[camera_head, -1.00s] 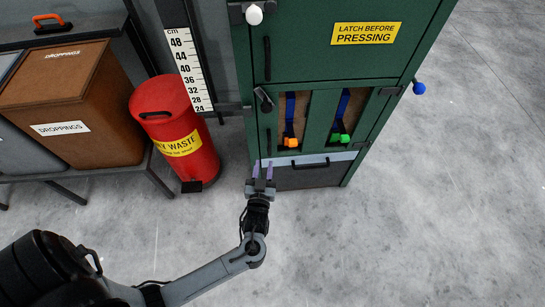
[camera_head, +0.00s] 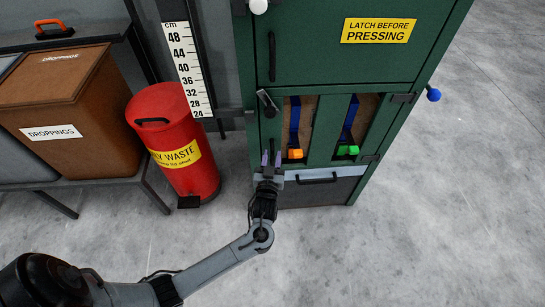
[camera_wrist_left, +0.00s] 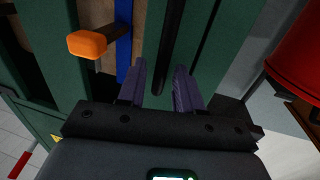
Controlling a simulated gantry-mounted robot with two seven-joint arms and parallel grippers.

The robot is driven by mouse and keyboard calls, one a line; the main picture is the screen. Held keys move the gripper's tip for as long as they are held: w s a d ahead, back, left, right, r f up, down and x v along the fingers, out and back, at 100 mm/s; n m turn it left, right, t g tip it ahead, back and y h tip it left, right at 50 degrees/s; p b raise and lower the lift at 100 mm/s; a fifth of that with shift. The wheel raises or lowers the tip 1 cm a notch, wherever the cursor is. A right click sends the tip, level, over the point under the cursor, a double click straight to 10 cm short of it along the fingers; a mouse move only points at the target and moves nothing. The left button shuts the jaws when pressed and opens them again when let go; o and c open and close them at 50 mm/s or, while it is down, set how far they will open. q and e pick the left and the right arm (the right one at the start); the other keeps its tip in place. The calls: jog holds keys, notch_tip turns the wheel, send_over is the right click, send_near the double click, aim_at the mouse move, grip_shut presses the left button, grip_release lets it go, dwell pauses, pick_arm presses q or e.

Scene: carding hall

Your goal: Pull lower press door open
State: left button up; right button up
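The green press (camera_head: 341,70) stands upright, and its lower door (camera_head: 322,132) looks closed. The right gripper is out of view.
A red waste bin (camera_head: 172,125) stands left of the press, beside a measuring scale (camera_head: 190,70). A brown droppings box (camera_head: 65,110) is on a bench farther left. A grey drawer (camera_head: 318,190) lies below the door. The floor in front and right is clear.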

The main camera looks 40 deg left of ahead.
pick_arm(q)
jog(key=shift+x, duration=0.85)
grip_shut()
